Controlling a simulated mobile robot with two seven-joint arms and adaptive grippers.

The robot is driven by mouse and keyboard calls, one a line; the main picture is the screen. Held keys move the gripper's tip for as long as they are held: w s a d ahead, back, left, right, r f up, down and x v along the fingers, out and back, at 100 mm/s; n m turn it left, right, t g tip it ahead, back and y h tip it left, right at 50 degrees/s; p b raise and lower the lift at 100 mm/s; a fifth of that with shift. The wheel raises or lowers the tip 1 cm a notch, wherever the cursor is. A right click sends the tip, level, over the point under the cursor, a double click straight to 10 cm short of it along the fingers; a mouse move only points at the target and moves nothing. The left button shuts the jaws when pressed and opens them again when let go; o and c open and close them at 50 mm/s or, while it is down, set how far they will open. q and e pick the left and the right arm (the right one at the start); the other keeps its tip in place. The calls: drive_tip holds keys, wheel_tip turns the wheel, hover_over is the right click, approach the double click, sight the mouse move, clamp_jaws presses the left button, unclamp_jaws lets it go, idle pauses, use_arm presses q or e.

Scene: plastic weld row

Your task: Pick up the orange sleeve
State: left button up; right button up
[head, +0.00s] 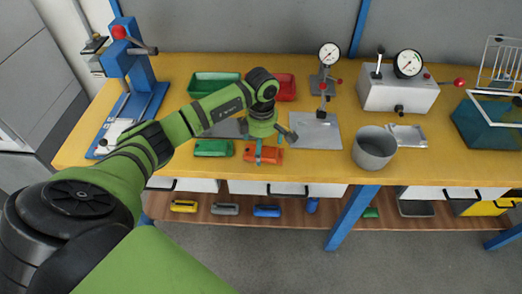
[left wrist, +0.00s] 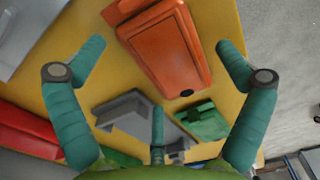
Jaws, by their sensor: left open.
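The orange sleeve (head: 270,155) lies on the yellow bench top near its front edge, partly hidden by my left gripper in the head view. In the left wrist view the orange sleeve (left wrist: 165,50) is a long, round-cornered body with a dark spot near its lower end. My left gripper (head: 268,146) is above the sleeve, with its teal fingers spread. In the left wrist view my left gripper (left wrist: 160,55) is open, with fingers on both sides of the sleeve and gaps between. I cannot tell how high the fingertips are. My right gripper is not in view.
A green piece (head: 213,148) lies left of the sleeve. A metal plate (head: 320,143) and a metal cup (head: 374,152) are to its right. Green (head: 214,93) and red (head: 288,88) bins stand behind. A blue press (head: 140,72) stands far left. Bare bench lies in front.

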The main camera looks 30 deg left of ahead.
use_arm(q)
drive_tip(key=c, duration=1)
drive_tip(key=shift+c, duration=0.2)
drive_tip(key=shift+r, duration=0.45)
wheel_tip(320, 180, up, 3)
drive_tip(key=shift+w+f+b, duration=0.1)
drive_tip(key=shift+f+b, duration=0.1)
drive_tip(key=shift+b, duration=0.5)
drive_tip(key=d+r+b, duration=0.1)
drive_tip(key=d+r, duration=0.1)
drive_tip(key=d, duration=0.2)
drive_tip(key=d+r, duration=0.3)
drive_tip(key=w+d+r+b, duration=0.1)
drive_tip(key=d+r, duration=0.1)
drive_tip(key=d, duration=0.2)
drive_tip(key=shift+d+r+b, duration=0.25)
drive_tip(key=shift+d+b, duration=0.05)
drive_tip(key=shift+d, duration=0.05)
